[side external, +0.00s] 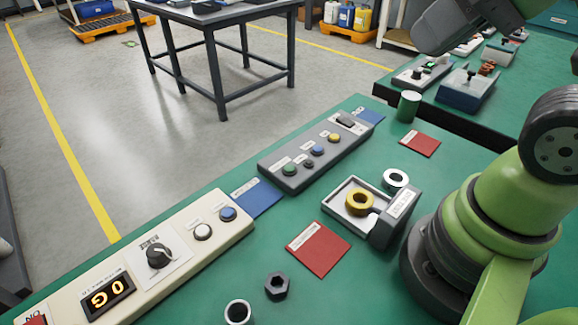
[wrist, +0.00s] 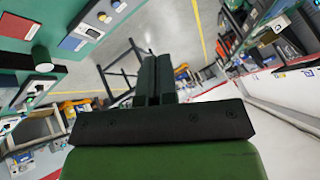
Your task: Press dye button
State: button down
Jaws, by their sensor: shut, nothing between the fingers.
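The grey control box (side external: 316,152) lies on the green table with green, black, blue and yellow buttons in a row; its labels are too small to read. The cream panel (side external: 205,240) at the lower left has a white button (side external: 202,231), a blue button (side external: 228,214), a black knob (side external: 158,255) and a lit display (side external: 107,298). I cannot tell which button is the dye button. My gripper (wrist: 156,62) is shut and empty in the wrist view, its black fingers together. They point toward the room and touch no button there. The side view does not show the fingers.
A small tray (side external: 341,197) holds a brass ring (side external: 358,202), with a steel ring (side external: 396,180) beside it. Red cards (side external: 318,249), a black nut (side external: 277,286) and a green cylinder (side external: 408,106) are on the table. A second green table (side external: 509,101) holds more devices.

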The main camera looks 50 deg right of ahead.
jog(key=m+y, duration=0.3)
jog(key=m, duration=3.1)
send_over(291, 166)
notch_tip(291, 166, down, 17)
jog(key=shift+f, duration=0.15)
jog(key=shift+f, duration=4.4)
